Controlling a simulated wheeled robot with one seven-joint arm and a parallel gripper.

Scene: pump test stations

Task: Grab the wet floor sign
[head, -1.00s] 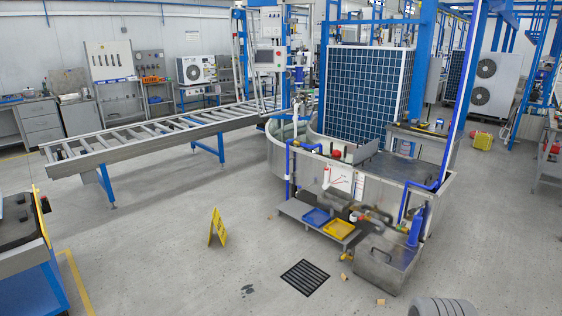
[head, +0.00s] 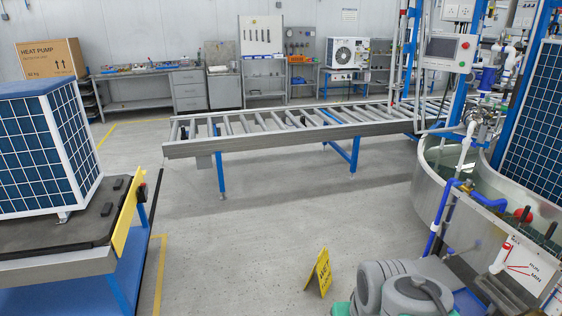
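The yellow wet floor sign (head: 320,272) stands on the grey floor in the lower middle of the head view, right of centre. It is a small folding sign with dark lettering, standing upright and partly turned. The grey rounded links of my arm show just right of it, nearer the camera. My gripper is not in view, so I cannot see what it holds.
A roller conveyor (head: 300,136) on blue legs crosses behind the sign. A curved metal tank (head: 432,190) with pipes stands at right. A workbench with a yellow edge (head: 128,215) carries a heat pump unit (head: 50,150) at left. Floor between them is clear.

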